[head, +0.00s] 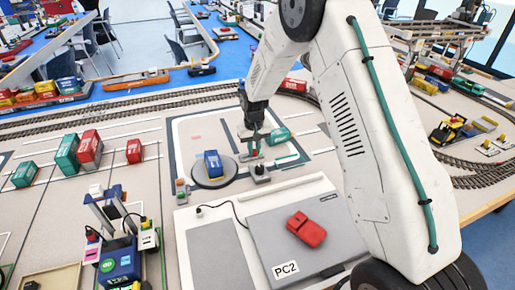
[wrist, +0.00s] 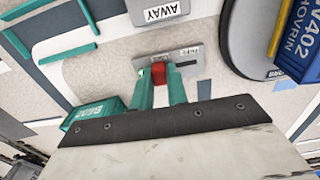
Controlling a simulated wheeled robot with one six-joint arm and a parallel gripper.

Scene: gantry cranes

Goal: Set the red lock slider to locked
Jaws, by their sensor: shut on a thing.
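The red lock slider (wrist: 159,71) shows in the wrist view as a small red knob on a grey metal plate (wrist: 191,57). My gripper (wrist: 160,80) has its two teal fingers shut on it, one on each side. The plate's lettering is upside down and too small to read, so I cannot tell which position the slider is in. A small green light shows beside the left finger. In the head view my gripper (head: 252,152) reaches down to the layout right of the turntable, and the slider cannot be made out clearly there.
A blue container (head: 212,163) stands on the round turntable (head: 228,171), close to my gripper. A teal container (head: 278,137) lies on the other side. An AWAY label (wrist: 158,10) is on a neighbouring plate.

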